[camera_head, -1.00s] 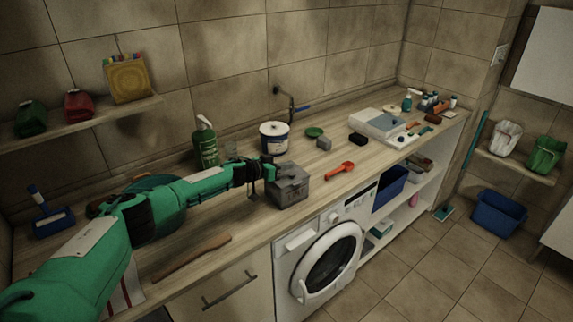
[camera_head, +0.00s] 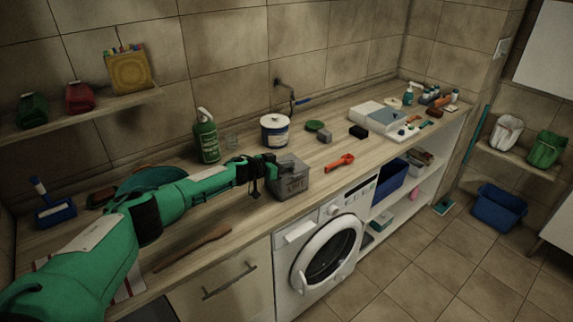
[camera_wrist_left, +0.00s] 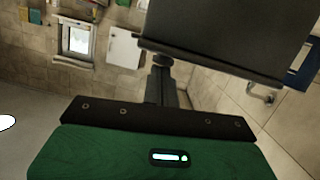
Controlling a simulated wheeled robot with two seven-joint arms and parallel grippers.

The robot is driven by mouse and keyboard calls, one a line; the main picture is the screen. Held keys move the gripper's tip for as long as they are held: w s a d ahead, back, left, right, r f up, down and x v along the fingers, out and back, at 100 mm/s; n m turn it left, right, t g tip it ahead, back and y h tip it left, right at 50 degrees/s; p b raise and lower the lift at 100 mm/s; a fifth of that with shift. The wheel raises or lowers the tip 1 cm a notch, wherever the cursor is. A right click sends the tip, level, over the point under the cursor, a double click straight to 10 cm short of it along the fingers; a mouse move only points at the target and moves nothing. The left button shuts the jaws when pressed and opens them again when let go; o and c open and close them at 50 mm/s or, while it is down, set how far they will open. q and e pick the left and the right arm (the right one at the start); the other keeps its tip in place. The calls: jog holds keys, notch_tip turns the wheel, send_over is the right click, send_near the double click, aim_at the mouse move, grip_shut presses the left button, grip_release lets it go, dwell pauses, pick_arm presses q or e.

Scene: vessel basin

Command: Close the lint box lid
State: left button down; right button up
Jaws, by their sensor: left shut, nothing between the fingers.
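The grey lint box (camera_head: 292,183) stands on the counter near its front edge, above the washing machine, with lettering on its front. My left gripper (camera_head: 272,168) is shut and empty, at the box's upper left side; it partly hides the box top. The lid's angle is hard to tell in the head view. In the left wrist view a dark flat panel (camera_wrist_left: 215,40), likely part of the lint box, lies just beyond my left gripper's fingers (camera_wrist_left: 163,66). Whether they touch is unclear. My right gripper is not in view.
A white tub (camera_head: 275,132) stands close behind the box, and a green bottle (camera_head: 206,138) behind my left arm. A red scoop (camera_head: 340,162) lies to the right. A wooden stick (camera_head: 193,248) lies in front of my arm. The washing machine (camera_head: 325,250) is below.

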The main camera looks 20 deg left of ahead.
aim_at(286, 172)
pick_arm(q)
notch_tip(286, 172, up, 4)
jog(key=p, duration=0.5)
jog(key=shift+r+p, duration=0.2)
jog(key=shift+p, duration=0.1)
jog(key=b+v, duration=0.2)
jog(key=v, duration=0.8)
jog(key=shift+d+f+b, duration=0.15)
jog(key=shift+f+b, duration=0.05)
jog(key=shift+b, duration=0.2)
